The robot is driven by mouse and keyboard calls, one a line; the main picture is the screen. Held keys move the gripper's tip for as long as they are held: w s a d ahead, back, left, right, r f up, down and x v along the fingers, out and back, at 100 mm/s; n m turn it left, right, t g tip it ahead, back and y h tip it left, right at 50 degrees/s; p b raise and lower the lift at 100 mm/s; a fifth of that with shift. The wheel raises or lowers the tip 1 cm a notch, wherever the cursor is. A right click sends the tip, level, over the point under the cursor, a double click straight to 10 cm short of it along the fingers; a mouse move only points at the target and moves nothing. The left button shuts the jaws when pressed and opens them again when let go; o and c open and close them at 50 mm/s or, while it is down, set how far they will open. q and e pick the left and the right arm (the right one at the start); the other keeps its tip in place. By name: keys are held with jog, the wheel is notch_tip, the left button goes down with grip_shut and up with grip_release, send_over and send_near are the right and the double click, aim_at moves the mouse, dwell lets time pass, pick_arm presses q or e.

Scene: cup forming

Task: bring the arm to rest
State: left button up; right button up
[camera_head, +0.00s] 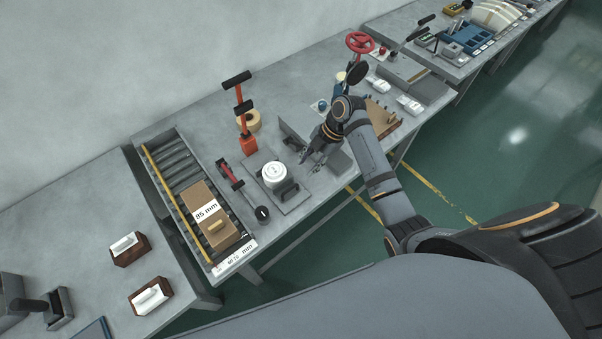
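My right arm comes in from the right and reaches over the grey workbench (205,115). My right gripper (309,163) points down and left above the bench, with its two fingers apart and nothing seen between them. Left of it, a white round cup-like piece (274,174) sits in a grey fixture (292,204) with dark blocks. The gripper is apart from this piece. My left gripper and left arm are not in view.
A roller conveyor (172,160) carries a brown box (212,240) labelled 85 mm. An orange lever press (246,142) and a red-handled lever (228,172) stand near the fixture. A red handwheel (360,42) and a pegged wooden board (388,122) are near my forearm. Green floor lies in front.

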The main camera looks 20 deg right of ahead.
jog(key=shift+v, duration=1.2)
jog(key=shift+s, duration=0.1)
